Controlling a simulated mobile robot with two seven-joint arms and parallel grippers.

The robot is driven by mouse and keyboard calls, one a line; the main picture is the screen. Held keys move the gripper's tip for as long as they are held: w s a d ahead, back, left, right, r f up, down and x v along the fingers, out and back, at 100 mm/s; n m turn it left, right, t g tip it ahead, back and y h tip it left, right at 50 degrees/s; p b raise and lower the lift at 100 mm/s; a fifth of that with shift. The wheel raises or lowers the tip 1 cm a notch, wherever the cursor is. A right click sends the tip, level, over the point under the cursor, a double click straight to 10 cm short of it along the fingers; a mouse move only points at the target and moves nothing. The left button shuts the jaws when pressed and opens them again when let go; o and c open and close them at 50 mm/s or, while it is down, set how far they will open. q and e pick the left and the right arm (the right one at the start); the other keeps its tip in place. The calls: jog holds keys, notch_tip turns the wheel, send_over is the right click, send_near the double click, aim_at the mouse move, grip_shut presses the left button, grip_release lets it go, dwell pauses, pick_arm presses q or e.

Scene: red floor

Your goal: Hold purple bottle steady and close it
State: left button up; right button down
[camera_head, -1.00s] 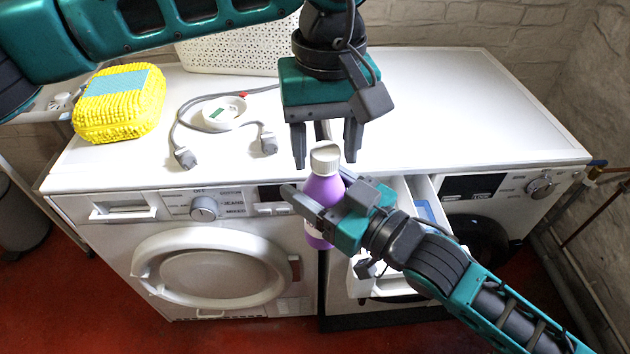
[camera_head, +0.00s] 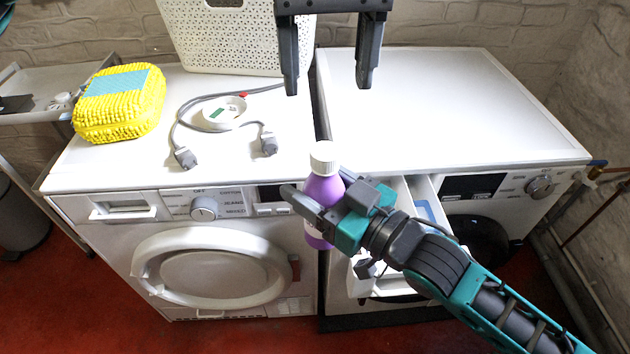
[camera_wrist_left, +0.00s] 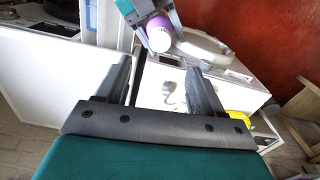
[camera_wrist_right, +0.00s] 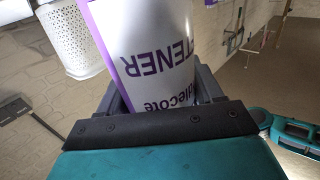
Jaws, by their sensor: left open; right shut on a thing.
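The purple bottle (camera_head: 322,190) has a white cap (camera_head: 324,157) on its top and stands upright in front of the gap between the two machines. My right gripper (camera_head: 308,208) is shut around its body; the bottle's white label (camera_wrist_right: 150,60) fills the right wrist view. My left gripper (camera_head: 328,80) is open and empty, pointing down well above the cap. In the left wrist view the white cap (camera_wrist_left: 160,36) shows beyond the fingers. I cannot tell whether the cap sits tight.
The right machine's top (camera_head: 440,110) is clear. A detergent drawer (camera_head: 425,200) is pulled out beside the right gripper.

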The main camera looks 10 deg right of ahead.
pick_arm(q)
jog(key=shift+r, duration=0.75)
